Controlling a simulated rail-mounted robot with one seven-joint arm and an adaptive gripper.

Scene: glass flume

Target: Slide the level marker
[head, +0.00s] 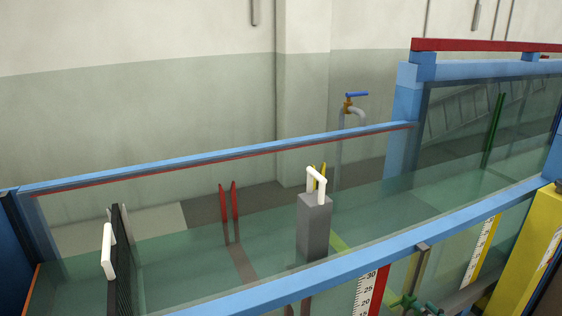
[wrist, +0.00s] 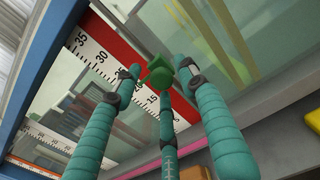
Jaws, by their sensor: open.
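The green level marker (wrist: 160,78), a small block with a pointed part, shows in the wrist view in front of a red-backed white scale (wrist: 100,58). My gripper (wrist: 158,82) has three teal fingers, open and spread around the marker. The fingertips are close to it; whether any touches it I cannot tell. In the head view the scale (head: 367,290) stands on the near glass wall with 30 and 25 readable.
The flume's blue top rail (head: 330,261) runs above the scale. A grey upright bracket (head: 420,268) stands just right of it. A second scale on yellow (head: 480,248) and a yellow housing (head: 525,255) are farther right. A grey block with white handle (head: 314,225) stands inside the flume.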

